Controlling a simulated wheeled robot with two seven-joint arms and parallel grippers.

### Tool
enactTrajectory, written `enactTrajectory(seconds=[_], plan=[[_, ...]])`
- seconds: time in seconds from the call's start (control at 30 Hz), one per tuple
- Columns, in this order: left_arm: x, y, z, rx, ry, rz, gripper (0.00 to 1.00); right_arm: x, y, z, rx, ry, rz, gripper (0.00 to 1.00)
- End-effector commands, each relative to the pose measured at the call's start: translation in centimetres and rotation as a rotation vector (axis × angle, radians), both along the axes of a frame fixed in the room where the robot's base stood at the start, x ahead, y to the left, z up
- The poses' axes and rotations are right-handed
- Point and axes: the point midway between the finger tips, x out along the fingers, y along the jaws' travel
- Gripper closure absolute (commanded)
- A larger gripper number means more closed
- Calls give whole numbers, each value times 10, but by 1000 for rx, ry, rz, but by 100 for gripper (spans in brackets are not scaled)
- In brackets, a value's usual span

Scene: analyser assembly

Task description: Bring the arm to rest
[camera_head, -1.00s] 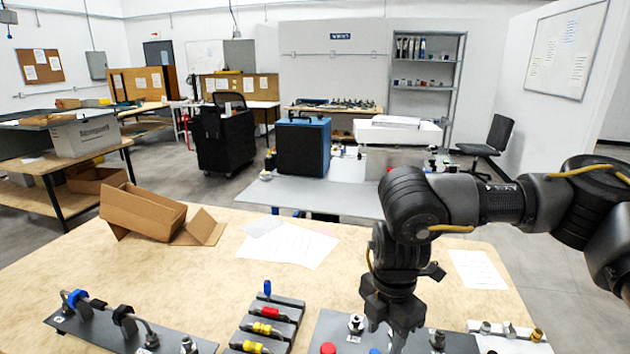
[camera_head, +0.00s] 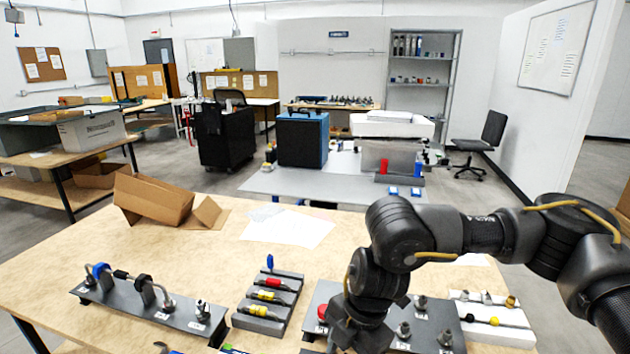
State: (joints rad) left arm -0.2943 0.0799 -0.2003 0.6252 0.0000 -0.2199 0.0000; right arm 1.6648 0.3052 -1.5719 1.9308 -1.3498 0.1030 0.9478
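My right arm (camera_head: 440,235) comes in from the right, bent at the elbow, with its wrist pointing down. My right gripper (camera_head: 345,338) is low over the left part of the dark grey plate (camera_head: 428,313) with metal fittings. Its fingertips are dark and partly cut off or hidden, so I cannot tell whether it is open or holds anything. It hides part of the plate and stands close to a red cap (camera_head: 322,312). My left gripper is not in view.
A rack of yellow- and red-handled tools (camera_head: 268,297) stands left of the plate. A grey panel with a bent tube (camera_head: 150,308) lies further left. A white block with fittings (camera_head: 492,322) is at the right. A cardboard box (camera_head: 155,200) and paper (camera_head: 290,228) lie behind; the table's middle is clear.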

Motion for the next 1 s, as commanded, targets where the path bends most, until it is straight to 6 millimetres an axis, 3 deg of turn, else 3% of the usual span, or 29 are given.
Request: enactTrajectory(seconds=[0.2, 0.33, 0.5, 0.6, 0.67, 0.77, 0.87, 1.0], plan=[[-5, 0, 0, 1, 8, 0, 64, -30, 59, -21, 224, 8, 86, 56], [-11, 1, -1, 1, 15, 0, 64, -53, 103, -25, 422, 6, 106, 56], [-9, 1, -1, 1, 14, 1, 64, -77, 163, -4, 778, -22, 9, 56], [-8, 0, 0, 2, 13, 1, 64, -74, 177, 14, 957, -50, -140, 56], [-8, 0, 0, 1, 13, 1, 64, -66, 177, 22, 1041, -70, -256, 56], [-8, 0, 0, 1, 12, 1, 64, -47, 160, 24, 1131, -99, -486, 56], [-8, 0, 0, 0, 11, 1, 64, -27, 127, 11, 1154, -124, -750, 56], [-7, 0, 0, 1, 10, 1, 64, -16, 56, -38, 1065, -137, -1142, 56]])
